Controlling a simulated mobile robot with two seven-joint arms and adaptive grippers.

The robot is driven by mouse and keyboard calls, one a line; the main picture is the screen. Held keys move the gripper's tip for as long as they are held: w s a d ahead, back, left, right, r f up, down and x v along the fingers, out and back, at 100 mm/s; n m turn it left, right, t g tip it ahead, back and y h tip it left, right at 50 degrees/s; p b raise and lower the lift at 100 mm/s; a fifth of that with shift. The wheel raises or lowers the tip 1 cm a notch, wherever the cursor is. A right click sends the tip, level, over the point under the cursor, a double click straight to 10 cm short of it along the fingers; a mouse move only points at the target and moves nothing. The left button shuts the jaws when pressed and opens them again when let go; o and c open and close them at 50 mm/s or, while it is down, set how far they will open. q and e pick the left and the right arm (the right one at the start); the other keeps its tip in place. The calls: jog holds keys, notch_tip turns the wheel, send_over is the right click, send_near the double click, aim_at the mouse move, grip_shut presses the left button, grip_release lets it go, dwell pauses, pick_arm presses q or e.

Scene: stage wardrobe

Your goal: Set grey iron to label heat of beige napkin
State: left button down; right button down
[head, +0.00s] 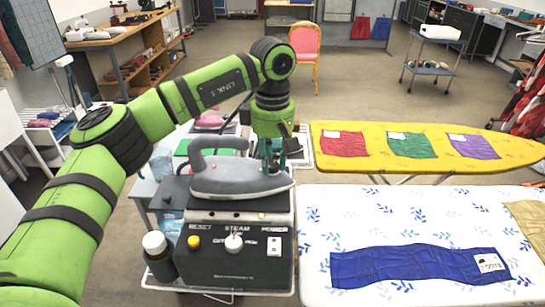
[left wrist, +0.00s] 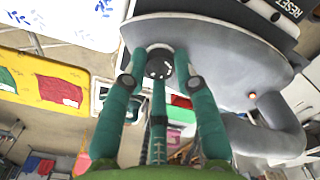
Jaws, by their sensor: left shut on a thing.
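The grey iron (head: 235,178) rests on top of the black steam station (head: 235,245), its handle to the left. It also shows in the left wrist view (left wrist: 225,65). My left gripper (head: 272,163) reaches down to the iron's right part. In the left wrist view, its green fingers (left wrist: 160,75) are closed around a round black dial (left wrist: 159,66) on the iron. The dial's setting cannot be read. The beige napkin (head: 530,228) lies at the right edge of the white patterned board (head: 380,212), partly cut off. No label on it can be seen. My right gripper is out of view.
A blue cloth (head: 410,266) with a white label (head: 489,263) lies on the white board. Behind is a yellow board (head: 350,165) with red, green and purple cloths. A dark bottle (head: 158,257) with a white cap stands left of the station.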

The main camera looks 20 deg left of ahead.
aim_at(272, 164)
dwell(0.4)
pick_arm(q)
jog(key=c, duration=1)
grip_release()
jog(key=shift+o, duration=0.2)
notch_tip(272, 164, up, 12)
